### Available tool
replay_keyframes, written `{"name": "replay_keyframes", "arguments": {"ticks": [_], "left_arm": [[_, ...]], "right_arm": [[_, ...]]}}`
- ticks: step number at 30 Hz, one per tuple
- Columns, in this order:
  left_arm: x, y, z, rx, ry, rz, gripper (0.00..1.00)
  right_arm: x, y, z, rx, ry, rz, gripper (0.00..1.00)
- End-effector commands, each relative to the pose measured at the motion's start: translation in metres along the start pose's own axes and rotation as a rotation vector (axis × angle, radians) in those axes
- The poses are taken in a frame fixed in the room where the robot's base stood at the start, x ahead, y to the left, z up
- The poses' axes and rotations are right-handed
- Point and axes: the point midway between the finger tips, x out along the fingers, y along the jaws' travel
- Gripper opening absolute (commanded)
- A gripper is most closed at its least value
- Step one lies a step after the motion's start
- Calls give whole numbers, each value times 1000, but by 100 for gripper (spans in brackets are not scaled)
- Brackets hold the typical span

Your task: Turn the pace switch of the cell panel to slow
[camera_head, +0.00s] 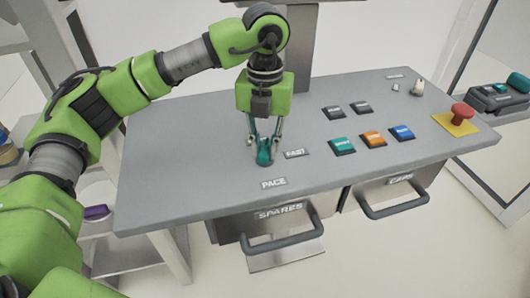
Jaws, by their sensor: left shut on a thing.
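The cell panel (190,130) is a grey slanted top across the middle of the view. Its pace switch (264,157) is a teal knob near the front, behind the PACE label (273,183). The FAST label (297,153) is to the right of the knob. Any label to the left of the knob is not visible. My left gripper (264,150) points down over the switch and is shut on the knob, with a finger on each side. The fingers partly cover the knob, so its exact pointing direction is hard to tell. My right gripper is not in view.
Teal, orange and blue buttons (372,139) and two dark ones are right of the switch. A red emergency knob (462,112) sits on a yellow plate at the right edge. Drawers with handles (283,238) hang below. The panel's left part is clear.

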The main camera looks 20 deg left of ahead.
Motion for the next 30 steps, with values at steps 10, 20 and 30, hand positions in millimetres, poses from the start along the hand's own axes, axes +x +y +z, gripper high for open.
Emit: {"name": "replay_keyframes", "arguments": {"ticks": [10, 20, 30], "left_arm": [[-1, 0, 2, -289, -6, -3, 0], [-2, 0, 2, -446, -6, -4, 0], [-3, 0, 2, -490, -6, -5, 0]], "right_arm": [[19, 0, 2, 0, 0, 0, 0], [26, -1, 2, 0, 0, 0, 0], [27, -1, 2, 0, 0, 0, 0]]}}
